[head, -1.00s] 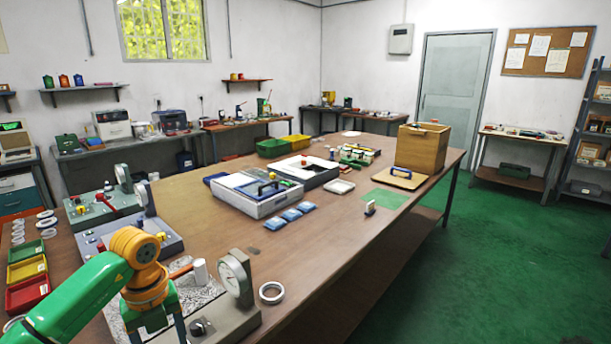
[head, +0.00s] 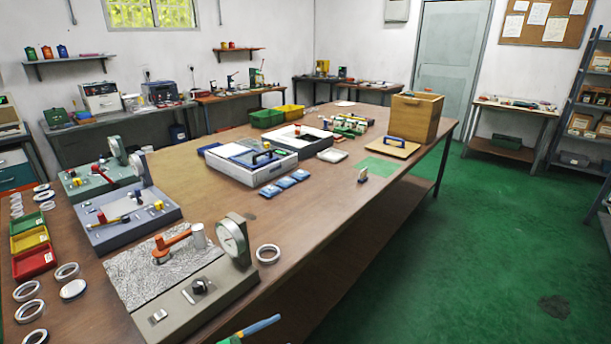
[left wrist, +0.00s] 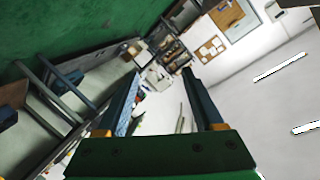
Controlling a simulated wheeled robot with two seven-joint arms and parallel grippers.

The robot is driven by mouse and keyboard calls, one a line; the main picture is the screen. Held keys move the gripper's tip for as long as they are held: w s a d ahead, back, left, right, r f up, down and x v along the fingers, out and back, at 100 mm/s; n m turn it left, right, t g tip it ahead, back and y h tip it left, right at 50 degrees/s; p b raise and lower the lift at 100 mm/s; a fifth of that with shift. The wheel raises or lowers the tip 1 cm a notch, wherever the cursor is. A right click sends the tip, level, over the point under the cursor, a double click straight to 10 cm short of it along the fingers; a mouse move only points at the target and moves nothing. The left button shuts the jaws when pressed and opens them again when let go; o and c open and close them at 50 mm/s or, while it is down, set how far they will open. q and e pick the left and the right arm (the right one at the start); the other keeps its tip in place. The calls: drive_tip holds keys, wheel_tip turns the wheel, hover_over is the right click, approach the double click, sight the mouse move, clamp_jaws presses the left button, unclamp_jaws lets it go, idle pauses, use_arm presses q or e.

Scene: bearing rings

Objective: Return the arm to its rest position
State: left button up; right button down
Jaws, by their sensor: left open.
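My left gripper (left wrist: 162,72) is open and empty in the left wrist view, with two dark blue fingers on a green palm and nothing between them. It faces out over the room, with the floor, shelving and notice board beyond it. In the head view only a blue finger and a bit of green (head: 258,327) show at the bottom edge, off the table's front side. The rest of that arm is out of the head view. My right gripper is in neither view.
The brown table (head: 325,215) holds a grey gauge fixture (head: 190,305) near its front edge, with a loose ring (head: 268,254) beside it. Several rings lie at the left near the red tray (head: 34,261). Green floor (head: 480,270) right of the table is open.

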use_arm(q)
drive_tip(key=s+a+f+n+g+y, duration=0.1)
drive_tip(key=s+a+f+n+y, duration=0.45)
drive_tip(key=s+f, duration=0.4)
drive_tip(key=s+a+f+n+y, duration=0.4)
drive_tip(key=s+a+f+n, duration=0.15)
drive_tip(key=f, duration=0.65)
drive_tip(key=s+f+n+g+y, duration=0.1)
drive_tip(key=s+f+g, duration=0.3)
drive_tip(key=s, duration=0.8)
drive_tip(key=s+a+f+n+g+y, duration=0.1)
drive_tip(key=s+f+n+g, duration=0.2)
drive_tip(key=s, duration=0.9)
drive_tip(key=shift+s+f+g, duration=0.2)
drive_tip(key=shift+f+g, duration=0.15)
drive_tip(key=shift+g, duration=0.05)
